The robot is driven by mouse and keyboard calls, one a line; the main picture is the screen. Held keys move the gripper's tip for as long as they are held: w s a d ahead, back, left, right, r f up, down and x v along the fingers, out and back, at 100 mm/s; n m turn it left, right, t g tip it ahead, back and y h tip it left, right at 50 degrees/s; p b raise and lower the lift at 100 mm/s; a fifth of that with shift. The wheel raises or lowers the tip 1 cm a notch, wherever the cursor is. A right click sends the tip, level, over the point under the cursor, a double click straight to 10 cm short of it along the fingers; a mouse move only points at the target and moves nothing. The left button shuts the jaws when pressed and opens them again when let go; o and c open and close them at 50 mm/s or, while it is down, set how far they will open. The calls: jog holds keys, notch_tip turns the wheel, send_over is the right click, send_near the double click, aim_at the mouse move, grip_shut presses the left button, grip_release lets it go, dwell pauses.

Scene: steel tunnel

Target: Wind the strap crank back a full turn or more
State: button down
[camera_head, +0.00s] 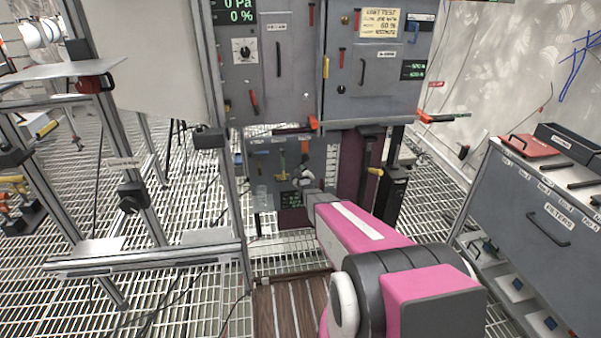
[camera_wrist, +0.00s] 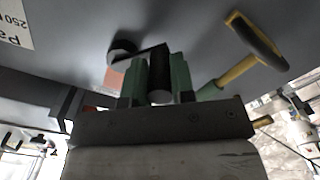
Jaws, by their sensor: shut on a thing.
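The strap crank (camera_wrist: 122,51) shows in the wrist view as a dark round hub with a short arm on a grey panel. Its dark cylindrical grip (camera_wrist: 160,75) stands between the green fingers of my gripper (camera_wrist: 160,82), which is shut on it. In the head view my gripper (camera_head: 304,179) is at the lower grey panel (camera_head: 262,178), in front of its right part. The crank cannot be made out clearly there, as my gripper and arm cover that area.
A yellow-edged T-handle (camera_wrist: 258,45) stands close to the right of my gripper in the wrist view. Upper grey cabinets (camera_head: 270,70) hang above the lower panel. A grey drawer cabinet (camera_head: 540,215) stands at right, an aluminium frame (camera_head: 150,255) at left.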

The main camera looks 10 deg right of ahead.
jog(key=c, duration=1)
grip_release()
jog(key=shift+s, duration=0.15)
jog(key=s, duration=1)
jog(key=shift+s, duration=0.3)
